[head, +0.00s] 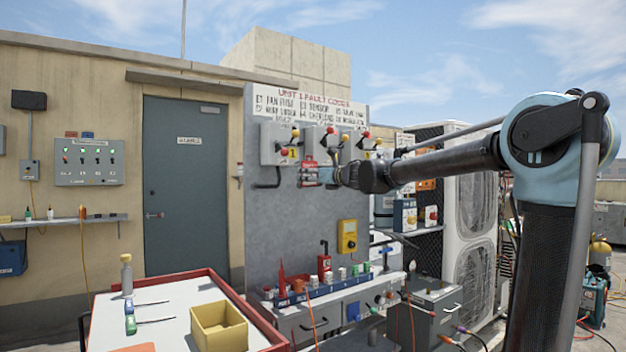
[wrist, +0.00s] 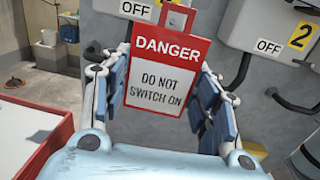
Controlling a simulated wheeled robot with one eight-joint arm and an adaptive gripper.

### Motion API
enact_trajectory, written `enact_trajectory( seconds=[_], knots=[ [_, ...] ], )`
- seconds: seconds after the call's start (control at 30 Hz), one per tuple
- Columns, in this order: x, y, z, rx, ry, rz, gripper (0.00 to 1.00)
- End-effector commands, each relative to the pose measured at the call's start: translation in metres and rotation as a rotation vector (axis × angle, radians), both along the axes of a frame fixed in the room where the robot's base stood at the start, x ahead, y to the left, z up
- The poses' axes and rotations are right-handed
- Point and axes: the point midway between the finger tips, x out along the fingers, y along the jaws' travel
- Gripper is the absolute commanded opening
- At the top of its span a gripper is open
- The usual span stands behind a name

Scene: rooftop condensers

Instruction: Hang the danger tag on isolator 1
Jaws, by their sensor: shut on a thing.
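The danger tag (wrist: 165,75) is a red and white plate reading "DANGER DO NOT SWITCH ON", with a red slotted head at its top. My gripper (wrist: 163,98) is shut on it, with a blue finger at each side edge. In the head view the tag (head: 308,174) is held upright at the tip of my gripper (head: 322,175), just below the isolator boxes. Isolator 1 (head: 278,144) is the left grey box with a yellow "1" plate and a red knob. Its lower front, marked OFF (wrist: 125,8), shows behind the tag's head. I cannot tell whether they touch.
Isolator 2 (wrist: 268,28), also marked OFF, is close at right, with dark conduits below the boxes. A third box (head: 360,147) stands further right. Below are a cluttered bench (head: 335,300) and a red-rimmed table with a yellow bin (head: 218,328).

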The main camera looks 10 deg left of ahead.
Motion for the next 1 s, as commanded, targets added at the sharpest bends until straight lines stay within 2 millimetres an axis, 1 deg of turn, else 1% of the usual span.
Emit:
enact_trajectory(
  seconds=[1.0],
  knots=[
    [0.033, 0.037, -0.005, 0.0, 0.0, -0.001, 0.21]
  ],
)
